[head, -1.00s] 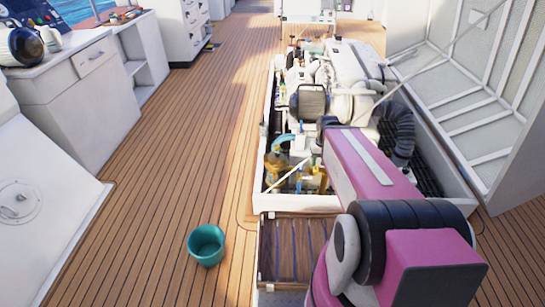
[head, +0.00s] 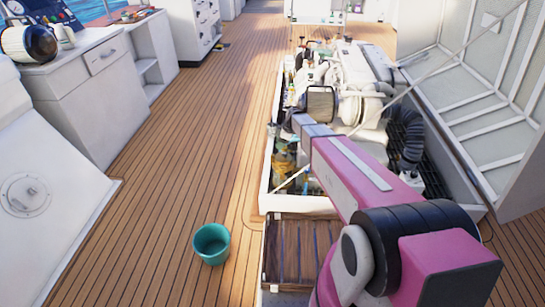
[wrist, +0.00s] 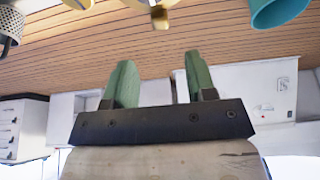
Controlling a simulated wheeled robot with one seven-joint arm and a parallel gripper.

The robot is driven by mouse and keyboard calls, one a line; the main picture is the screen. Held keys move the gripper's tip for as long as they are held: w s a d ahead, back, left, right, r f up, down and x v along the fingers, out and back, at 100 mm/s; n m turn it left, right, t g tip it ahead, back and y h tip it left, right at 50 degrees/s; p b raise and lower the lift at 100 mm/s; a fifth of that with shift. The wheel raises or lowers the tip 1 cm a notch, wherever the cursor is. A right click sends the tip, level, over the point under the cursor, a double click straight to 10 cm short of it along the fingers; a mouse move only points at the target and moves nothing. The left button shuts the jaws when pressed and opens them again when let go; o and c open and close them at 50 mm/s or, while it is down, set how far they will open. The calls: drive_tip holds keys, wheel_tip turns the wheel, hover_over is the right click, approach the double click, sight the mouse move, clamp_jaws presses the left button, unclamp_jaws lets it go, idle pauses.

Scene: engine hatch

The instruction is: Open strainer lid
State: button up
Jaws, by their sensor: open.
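My gripper (wrist: 159,70) shows in the wrist view with two green fingers spread apart and nothing between them. In the head view my arm reaches over the engine hatch, and I cannot make out the fingers there. An amber, brass-coloured body, likely the strainer (head: 283,164), sits low in the near left part of the hatch, partly hidden by my arm. Its lid cannot be made out clearly. Yellow brass-coloured fittings (wrist: 159,12) show at the top edge of the wrist view, apart from the fingertips; I cannot tell if they belong to the strainer.
The engine (head: 350,100) fills the hatch beyond my arm. The raised hatch cover (head: 485,110) stands at the right, with a thin stay running from it. A teal bucket (head: 211,244) stands on the deck, also in the wrist view (wrist: 277,12). The deck (head: 165,190) at left is clear.

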sight(273, 154)
drive_tip(key=x, duration=1)
drive_tip(key=shift+f, duration=0.25)
drive_tip(key=shift+s, duration=0.1)
clamp_jaws()
